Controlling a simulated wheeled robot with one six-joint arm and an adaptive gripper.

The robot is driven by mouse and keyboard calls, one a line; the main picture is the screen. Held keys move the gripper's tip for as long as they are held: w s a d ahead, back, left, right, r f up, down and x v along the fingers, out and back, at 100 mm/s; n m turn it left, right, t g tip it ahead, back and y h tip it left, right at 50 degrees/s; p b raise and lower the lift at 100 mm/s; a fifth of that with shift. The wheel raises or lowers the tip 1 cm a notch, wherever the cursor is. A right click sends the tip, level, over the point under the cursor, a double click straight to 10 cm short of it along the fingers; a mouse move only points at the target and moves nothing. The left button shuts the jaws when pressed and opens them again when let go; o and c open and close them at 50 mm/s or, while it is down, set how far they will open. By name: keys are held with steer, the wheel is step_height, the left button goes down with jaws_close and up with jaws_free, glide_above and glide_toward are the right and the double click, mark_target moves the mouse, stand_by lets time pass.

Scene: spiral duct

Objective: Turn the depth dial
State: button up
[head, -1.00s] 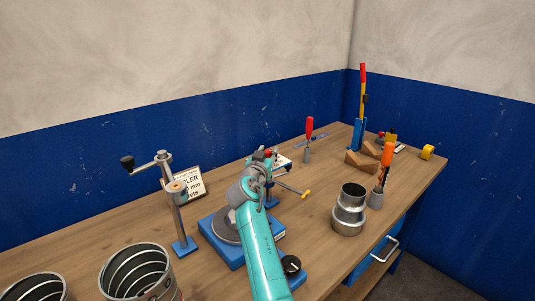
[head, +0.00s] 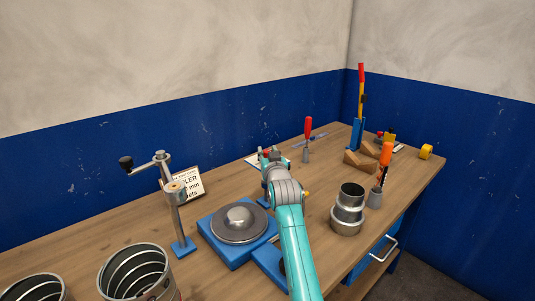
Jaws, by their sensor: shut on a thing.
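My gripper (head: 271,154) is at the far end of my teal arm, over the top of a small bench device with a blue foot (head: 263,203). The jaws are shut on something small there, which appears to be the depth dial. The dial itself is hidden behind the gripper and too small to make out. The yellow tip of the device's lever (head: 307,193) shows just right of my wrist.
A blue turntable base with a grey metal disc (head: 238,224) stands left of my arm. A crank post (head: 175,212) is farther left. Stepped metal duct collars (head: 348,210) and an orange-handled tool (head: 384,163) stand to the right. Ribbed ducts (head: 137,272) are at front left.

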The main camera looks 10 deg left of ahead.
steer(key=shift+f+n+y, duration=0.1)
steer(key=shift+n+y, duration=0.2)
steer(key=shift+y, duration=0.1)
stand_by(0.3)
steer(key=o, duration=1.2)
steer(key=shift+c, duration=0.2)
steer(key=v, duration=1.2)
